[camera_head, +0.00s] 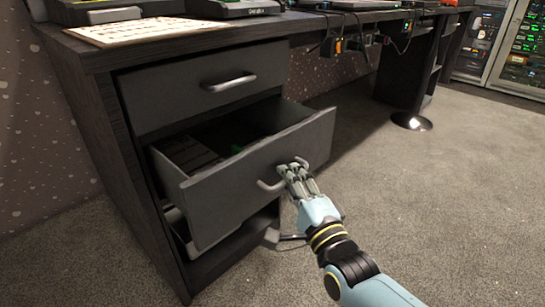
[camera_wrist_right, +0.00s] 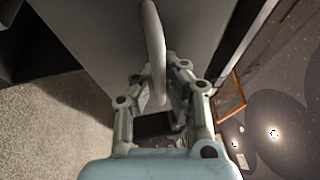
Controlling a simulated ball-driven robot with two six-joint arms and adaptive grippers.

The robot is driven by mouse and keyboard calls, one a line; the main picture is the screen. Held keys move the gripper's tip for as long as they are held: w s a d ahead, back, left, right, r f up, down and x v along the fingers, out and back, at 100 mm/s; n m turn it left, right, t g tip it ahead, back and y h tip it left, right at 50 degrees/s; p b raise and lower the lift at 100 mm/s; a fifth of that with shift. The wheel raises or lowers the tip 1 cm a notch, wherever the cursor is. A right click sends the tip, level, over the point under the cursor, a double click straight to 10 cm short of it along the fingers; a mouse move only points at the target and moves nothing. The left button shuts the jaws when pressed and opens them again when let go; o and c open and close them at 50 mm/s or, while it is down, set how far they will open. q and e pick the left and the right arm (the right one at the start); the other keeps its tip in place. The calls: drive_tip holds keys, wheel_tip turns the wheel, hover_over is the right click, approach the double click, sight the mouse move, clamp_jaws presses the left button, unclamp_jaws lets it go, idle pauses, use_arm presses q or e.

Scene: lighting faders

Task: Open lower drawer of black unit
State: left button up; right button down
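The black unit (camera_head: 112,130) stands under the desk's left end in the head view. Its top drawer (camera_head: 200,95) is shut. The drawer below it (camera_head: 240,185) is pulled out, with its inside showing. My right gripper (camera_head: 294,172) is at this open drawer's metal handle (camera_head: 268,186). In the right wrist view the handle (camera_wrist_right: 154,45) runs between the two fingers of my right gripper (camera_wrist_right: 160,78); I cannot tell whether both fingers press on it. Under the open drawer is a dark space with a pale edge, mostly hidden. My left gripper is not in view.
The desk top (camera_head: 200,42) above the unit carries a paper sheet (camera_head: 145,32) and consoles. Cables and small devices hang under the desk at the centre. The carpet (camera_head: 460,200) to the right is clear.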

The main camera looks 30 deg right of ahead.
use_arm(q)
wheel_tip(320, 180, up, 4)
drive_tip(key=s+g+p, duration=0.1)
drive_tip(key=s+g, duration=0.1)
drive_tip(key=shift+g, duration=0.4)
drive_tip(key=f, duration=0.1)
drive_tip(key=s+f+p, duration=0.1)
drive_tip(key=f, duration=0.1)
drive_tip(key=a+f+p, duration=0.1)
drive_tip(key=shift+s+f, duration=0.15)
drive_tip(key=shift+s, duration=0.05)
use_arm(e)
drive_tip(key=s+d, duration=0.2)
drive_tip(key=s, duration=0.4)
drive_tip(key=s+d, duration=0.2)
drive_tip(key=s, duration=0.5)
drive_tip(key=shift+d+f, duration=0.25)
drive_tip(key=shift+d, duration=0.05)
drive_tip(key=c, duration=1.4)
unclamp_jaws()
drive_tip(key=shift+r, duration=0.1)
drive_tip(key=s, duration=0.4)
drive_tip(key=s+f, duration=0.1)
drive_tip(key=s, duration=0.3)
drive_tip(key=s+f, duration=0.1)
drive_tip(key=s, duration=0.2)
drive_tip(key=shift+s+a, duration=0.3)
drive_tip(key=shift+s, duration=0.1)
